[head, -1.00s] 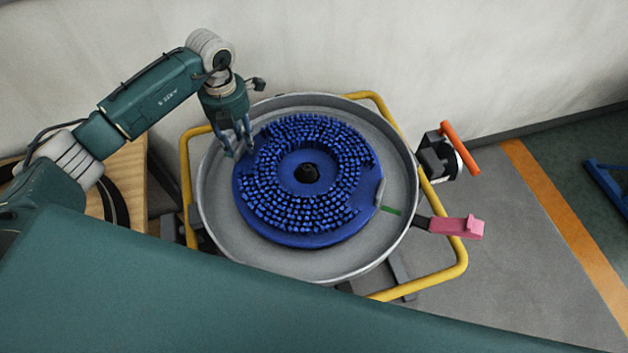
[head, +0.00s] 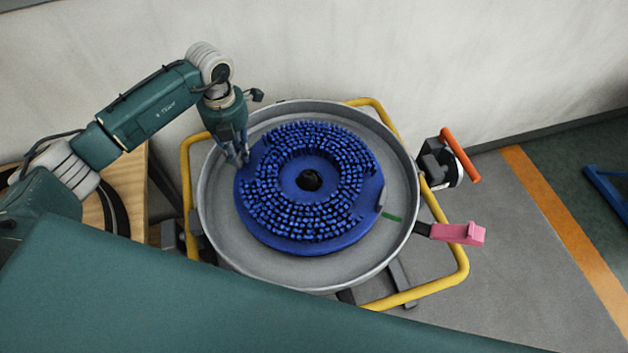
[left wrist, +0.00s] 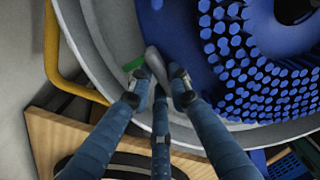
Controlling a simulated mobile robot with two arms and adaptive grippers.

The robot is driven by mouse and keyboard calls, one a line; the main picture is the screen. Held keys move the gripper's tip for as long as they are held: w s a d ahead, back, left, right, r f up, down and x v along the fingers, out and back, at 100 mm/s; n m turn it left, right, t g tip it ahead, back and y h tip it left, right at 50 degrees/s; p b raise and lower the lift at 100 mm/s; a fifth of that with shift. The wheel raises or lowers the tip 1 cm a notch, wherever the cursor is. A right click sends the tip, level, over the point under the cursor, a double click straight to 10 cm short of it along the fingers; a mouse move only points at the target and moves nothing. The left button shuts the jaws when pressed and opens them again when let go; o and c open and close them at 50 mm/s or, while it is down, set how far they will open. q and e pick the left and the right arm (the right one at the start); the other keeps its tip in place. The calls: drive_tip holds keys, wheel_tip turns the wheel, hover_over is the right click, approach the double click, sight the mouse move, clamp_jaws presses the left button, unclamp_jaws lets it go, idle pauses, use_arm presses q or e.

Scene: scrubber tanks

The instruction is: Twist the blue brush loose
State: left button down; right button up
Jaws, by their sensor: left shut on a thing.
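The blue brush (head: 308,240) is a round disc with rings of bristles facing up and a dark centre hole. It lies inside a round grey housing (head: 285,276). My left gripper (head: 240,158) is at the brush's left rim, its fingers pointing down. In the left wrist view its fingers (left wrist: 160,82) are shut around a grey tab (left wrist: 155,60) on the brush's edge, partly hidden by them. A similar grey tab (head: 382,197) shows on the brush's right edge. My right gripper is not in view.
A green mark (head: 393,217) lies on the housing floor near the right tab; another green mark (left wrist: 133,64) is beside the gripped tab. A yellow tube frame (head: 462,258) surrounds the housing. A pink lever (head: 460,234) and an orange handle (head: 461,154) stick out right. The wall is close behind.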

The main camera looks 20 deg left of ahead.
sight(238, 173)
use_arm(q)
drive_tip(key=shift+s+d+r+n+p, duration=0.1)
drive_tip(key=shift+s+d+n+p, duration=0.2)
drive_tip(key=shift+s+n, duration=0.4)
drive_tip(key=shift+s, duration=0.3)
drive_tip(key=shift+s, duration=0.1)
drive_tip(key=shift+s+n+p, duration=0.4)
drive_tip(key=shift+s+p, duration=0.25)
drive_tip(key=shift+p, duration=0.05)
drive_tip(key=shift+s+d+n+p, duration=0.15)
drive_tip(key=shift+s+n+p, duration=0.15)
drive_tip(key=shift+s+n, duration=0.3)
drive_tip(key=shift+s, duration=0.2)
drive_tip(key=shift+s+d+p, duration=0.1)
drive_tip(key=shift+s+p, duration=0.2)
drive_tip(key=shift+s+d+n+p, duration=0.35)
drive_tip(key=shift+s+n+p, duration=0.1)
drive_tip(key=shift+s+n, duration=0.4)
